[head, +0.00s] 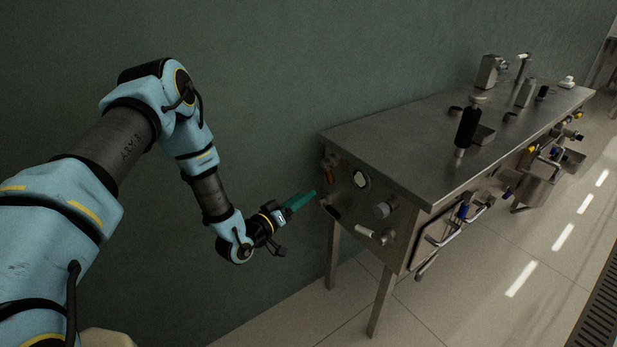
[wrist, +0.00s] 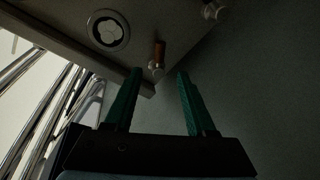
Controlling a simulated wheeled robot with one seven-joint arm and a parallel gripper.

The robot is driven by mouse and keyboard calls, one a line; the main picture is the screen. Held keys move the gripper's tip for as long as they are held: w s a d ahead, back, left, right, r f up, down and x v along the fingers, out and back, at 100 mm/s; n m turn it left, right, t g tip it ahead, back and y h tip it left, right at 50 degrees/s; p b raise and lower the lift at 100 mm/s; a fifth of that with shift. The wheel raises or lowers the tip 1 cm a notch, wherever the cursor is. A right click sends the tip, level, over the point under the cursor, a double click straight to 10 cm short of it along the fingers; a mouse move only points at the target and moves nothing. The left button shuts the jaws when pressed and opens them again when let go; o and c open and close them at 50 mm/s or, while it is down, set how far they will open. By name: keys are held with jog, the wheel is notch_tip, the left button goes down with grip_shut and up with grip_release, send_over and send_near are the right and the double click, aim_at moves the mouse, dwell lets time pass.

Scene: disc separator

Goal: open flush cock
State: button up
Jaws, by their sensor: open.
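A small valve with an orange-red handle (head: 328,173) sits on the end panel of the steel bench, near the wall side. It may be the flush cock; no label is readable. In the wrist view the orange handle (wrist: 159,51) points up in the picture, with a metal fitting below it. My gripper (head: 314,193) has green fingers and is close to the end panel, just left of it and a little below the handle. In the wrist view my gripper (wrist: 159,72) is open and empty. The valve shows between and beyond the fingertips; contact is not visible.
The steel bench (head: 400,150) carries several fittings. Its end panel also has a round dial (head: 361,180), a grey knob (head: 383,210) and a pale handle (head: 371,235). The green wall (head: 270,90) runs close behind. The floor left of the bench is clear.

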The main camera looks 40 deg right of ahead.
aim_at(328, 179)
jog(key=d, duration=0.3)
jog(key=w+d+p, duration=0.1)
jog(key=d, duration=0.3)
jog(key=w+d+p, duration=0.1)
jog(key=d, duration=0.2)
jog(key=shift+d, duration=0.25)
grip_shut()
